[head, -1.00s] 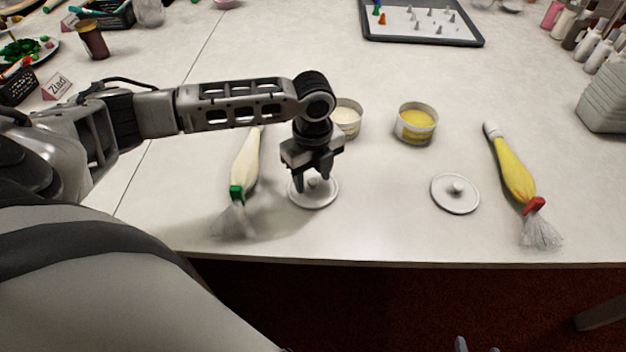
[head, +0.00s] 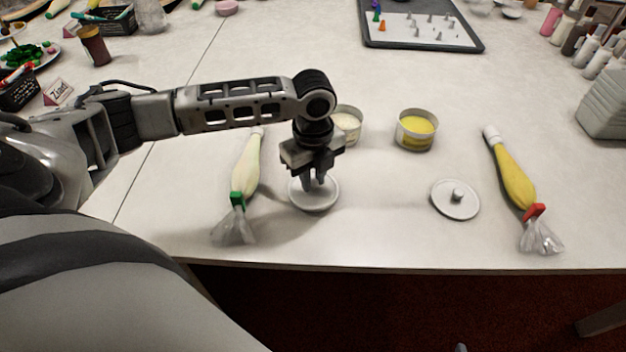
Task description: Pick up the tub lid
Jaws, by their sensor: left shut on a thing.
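A round white tub lid (head: 314,201) lies on the table in front of the tub of white cream (head: 347,121). My left gripper (head: 314,186) points down over this lid and is shut on its knob, which the fingers hide. The lid looks flat on the table; I cannot tell any gap under it. A second white lid (head: 455,200) with a knob lies to the right, in front of the tub of yellow cream (head: 417,129). Only a small tip of what may be my right gripper shows at the bottom edge.
A white piping bag (head: 245,178) with a green clip lies left of the gripper. A yellow piping bag (head: 515,180) with a red clip lies at right. A tray (head: 472,43) of piping tips is at the back. The table between the two lids is clear.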

